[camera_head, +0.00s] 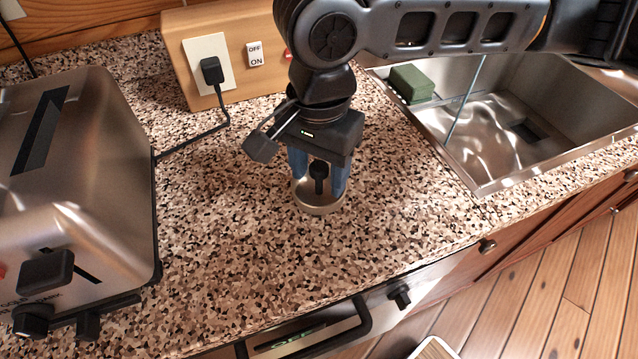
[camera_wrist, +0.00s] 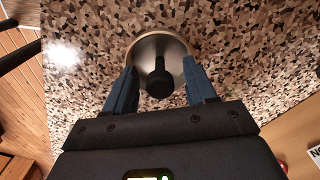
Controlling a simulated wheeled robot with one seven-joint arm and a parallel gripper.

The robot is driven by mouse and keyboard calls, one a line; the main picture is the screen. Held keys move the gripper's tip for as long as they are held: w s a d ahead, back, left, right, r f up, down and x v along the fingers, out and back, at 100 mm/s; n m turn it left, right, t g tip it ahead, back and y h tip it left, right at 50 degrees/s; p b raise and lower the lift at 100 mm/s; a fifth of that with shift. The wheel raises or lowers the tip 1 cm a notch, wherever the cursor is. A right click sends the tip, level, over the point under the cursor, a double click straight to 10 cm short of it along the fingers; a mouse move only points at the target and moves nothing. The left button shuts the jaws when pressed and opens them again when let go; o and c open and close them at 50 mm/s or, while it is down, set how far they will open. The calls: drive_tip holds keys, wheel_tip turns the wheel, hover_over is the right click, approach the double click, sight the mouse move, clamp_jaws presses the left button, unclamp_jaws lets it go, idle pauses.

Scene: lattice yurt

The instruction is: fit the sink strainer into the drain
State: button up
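The sink strainer (camera_head: 318,205) is a shallow round metal dish with a black knob on top. It rests on the speckled counter, left of the sink, and also shows in the wrist view (camera_wrist: 158,45). My gripper (camera_head: 319,180) points down over it. In the wrist view its two blue fingers (camera_wrist: 159,78) stand apart on either side of the knob, with a visible gap on each side. The steel sink (camera_head: 490,145) lies at the right. A dark patch shows on its floor; I cannot tell whether it is the drain.
A steel toaster (camera_head: 75,190) stands on the left. Behind my gripper is a wooden box (camera_head: 265,50) with a socket, plug and switch. A green sponge (camera_head: 411,83) sits at the sink's left edge. The counter between strainer and sink is clear.

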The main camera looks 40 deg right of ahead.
clamp_jaws()
idle(0.3)
drive_tip(key=shift+r, duration=0.15)
